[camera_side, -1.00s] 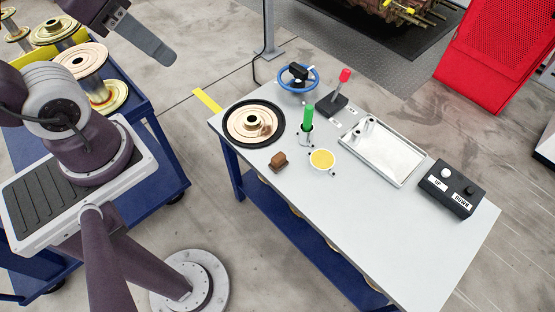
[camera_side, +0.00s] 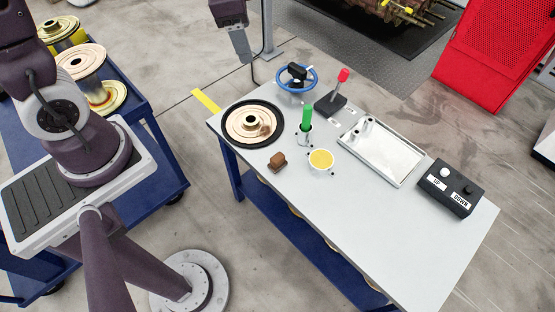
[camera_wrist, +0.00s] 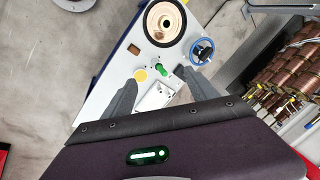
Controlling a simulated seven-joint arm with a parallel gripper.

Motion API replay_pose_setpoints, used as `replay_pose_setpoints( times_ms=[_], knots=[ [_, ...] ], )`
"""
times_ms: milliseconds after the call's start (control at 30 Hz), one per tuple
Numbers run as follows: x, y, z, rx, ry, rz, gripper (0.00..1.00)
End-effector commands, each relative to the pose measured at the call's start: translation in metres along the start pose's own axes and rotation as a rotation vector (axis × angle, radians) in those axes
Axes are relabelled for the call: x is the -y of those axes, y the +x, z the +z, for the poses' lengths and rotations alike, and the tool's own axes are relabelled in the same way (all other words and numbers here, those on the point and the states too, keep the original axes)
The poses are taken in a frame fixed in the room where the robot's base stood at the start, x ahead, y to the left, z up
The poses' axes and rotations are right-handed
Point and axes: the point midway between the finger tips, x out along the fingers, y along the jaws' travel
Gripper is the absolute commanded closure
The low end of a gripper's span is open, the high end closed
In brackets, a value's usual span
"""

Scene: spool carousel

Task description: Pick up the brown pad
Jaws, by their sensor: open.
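The brown pad (camera_side: 278,160) is a small block on the grey-white table, in front of the black-rimmed spool disc and left of the yellow cup in the side view. In the wrist view the brown pad (camera_wrist: 134,49) shows near the table's edge, beside the disc. My gripper (camera_side: 243,52) hangs high behind the table's far left corner in the side view, well away from the pad. In the wrist view its two fingers (camera_wrist: 160,85) are spread wide with nothing held between them.
On the table are the spool disc (camera_side: 250,123), a blue handwheel (camera_side: 298,79), a green-handled tool in a cup (camera_side: 305,123), a yellow-filled cup (camera_side: 321,161), a red-knobbed lever (camera_side: 343,77), a metal tray (camera_side: 382,152) and a button box (camera_side: 451,188). The table's front right is clear.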

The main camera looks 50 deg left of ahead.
Motion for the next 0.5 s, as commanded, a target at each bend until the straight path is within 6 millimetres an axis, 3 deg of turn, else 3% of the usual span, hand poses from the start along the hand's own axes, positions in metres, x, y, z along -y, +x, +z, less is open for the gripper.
replay_pose_setpoints(
  times_ms=[33, 167, 200, 300, 400, 500],
  knots=[
    [0.003, 0.037, -0.012, 0.034, 0.104, 0.028, 0.33],
    [-0.007, 0.143, -0.037, 0.067, 0.412, 0.109, 0.33],
    [-0.016, 0.177, -0.039, 0.068, 0.500, 0.142, 0.33],
    [-0.046, 0.253, -0.035, 0.053, 0.692, 0.222, 0.33],
    [-0.076, 0.306, -0.025, 0.027, 0.824, 0.286, 0.33],
    [-0.096, 0.333, -0.017, 0.006, 0.895, 0.321, 0.33]
  ],
)
